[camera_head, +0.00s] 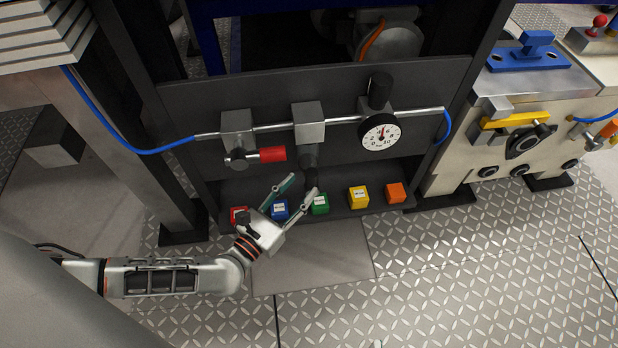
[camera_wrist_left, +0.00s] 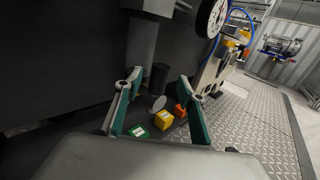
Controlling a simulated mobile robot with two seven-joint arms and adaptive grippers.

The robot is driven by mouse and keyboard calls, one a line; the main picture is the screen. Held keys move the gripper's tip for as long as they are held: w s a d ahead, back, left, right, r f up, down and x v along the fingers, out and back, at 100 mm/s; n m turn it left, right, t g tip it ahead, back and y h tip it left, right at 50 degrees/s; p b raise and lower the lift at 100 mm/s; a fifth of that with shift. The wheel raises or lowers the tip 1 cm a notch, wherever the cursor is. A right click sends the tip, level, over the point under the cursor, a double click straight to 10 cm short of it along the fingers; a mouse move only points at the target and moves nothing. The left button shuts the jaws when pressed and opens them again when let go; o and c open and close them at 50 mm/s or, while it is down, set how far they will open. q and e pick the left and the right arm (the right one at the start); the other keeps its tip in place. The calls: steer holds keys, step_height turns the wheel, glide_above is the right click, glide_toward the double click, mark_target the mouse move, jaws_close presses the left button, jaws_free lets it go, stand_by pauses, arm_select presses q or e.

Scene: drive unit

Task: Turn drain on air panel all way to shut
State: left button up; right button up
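The air panel (camera_head: 350,85) carries a horizontal pipe with a grey block (camera_head: 308,122) in the middle. A dark bowl (camera_head: 308,155) hangs under that block. In the left wrist view, a small grey round knob (camera_wrist_left: 159,103), seemingly the drain, shows by the dark bowl (camera_wrist_left: 158,76); its turned position cannot be told. My left gripper (camera_head: 304,184) is open below the bowl, fingers pointing up towards it. In the left wrist view, the open fingers (camera_wrist_left: 161,80) stand either side of the bowl and knob, with visible gaps; contact cannot be told. My right gripper is not in view.
A red-handled valve (camera_head: 268,155) is left on the pipe, and a gauge (camera_head: 381,136) with a black knob is right. Several coloured blocks, including a green one (camera_head: 319,204) and a yellow one (camera_head: 358,197), sit on the ledge under the panel. Open floor (camera_head: 450,270) lies in front.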

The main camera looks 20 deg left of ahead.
mark_target(308, 179)
arm_select(q)
steer(key=shift+w+d+f, duration=0.1)
steer(key=shift+w+d, duration=0.15)
steer(key=shift+w, duration=0.8)
steer(key=shift+w+d, duration=0.2)
steer(key=shift+w, duration=0.85)
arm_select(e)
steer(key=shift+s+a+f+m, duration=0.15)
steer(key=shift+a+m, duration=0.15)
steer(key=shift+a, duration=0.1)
arm_select(q)
steer(key=shift+c, duration=0.3)
